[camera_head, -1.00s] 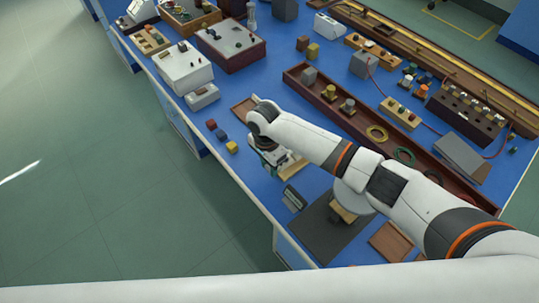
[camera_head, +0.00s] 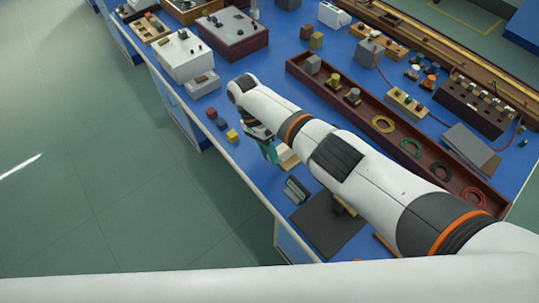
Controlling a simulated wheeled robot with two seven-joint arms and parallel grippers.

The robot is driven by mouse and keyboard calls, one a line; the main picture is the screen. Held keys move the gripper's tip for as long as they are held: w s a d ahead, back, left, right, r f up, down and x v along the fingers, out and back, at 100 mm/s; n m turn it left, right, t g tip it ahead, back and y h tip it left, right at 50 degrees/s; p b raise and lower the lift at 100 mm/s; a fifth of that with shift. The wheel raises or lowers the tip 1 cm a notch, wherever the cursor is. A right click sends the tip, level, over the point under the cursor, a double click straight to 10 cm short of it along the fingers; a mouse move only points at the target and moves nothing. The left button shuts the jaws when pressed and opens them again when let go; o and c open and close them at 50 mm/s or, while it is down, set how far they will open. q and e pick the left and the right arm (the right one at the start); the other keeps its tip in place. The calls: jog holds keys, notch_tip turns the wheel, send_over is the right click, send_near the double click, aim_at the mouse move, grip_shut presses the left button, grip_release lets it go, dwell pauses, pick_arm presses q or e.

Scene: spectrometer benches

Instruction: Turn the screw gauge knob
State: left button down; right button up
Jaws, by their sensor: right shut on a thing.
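My right arm reaches in from the lower right. Its gripper (camera_head: 266,143) hangs under the wrist over the left part of the blue bench and is mostly hidden by my own arm. It is shut on a small teal piece (camera_head: 270,152), which looks like part of the screw gauge. The knob cannot be made out. A pale wooden block (camera_head: 289,158) shows just right of the gripper, partly behind my arm. My left gripper is not in view.
A small grey device (camera_head: 297,189) and a dark mat (camera_head: 327,223) lie nearer me. Small coloured blocks (camera_head: 233,135) sit left of the gripper, by the bench edge. A long brown tray (camera_head: 365,118) lies beyond my arm. White and brown instrument boxes stand further back.

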dwell(0.3)
jog(key=o, duration=1)
jog(key=shift+c, duration=0.2)
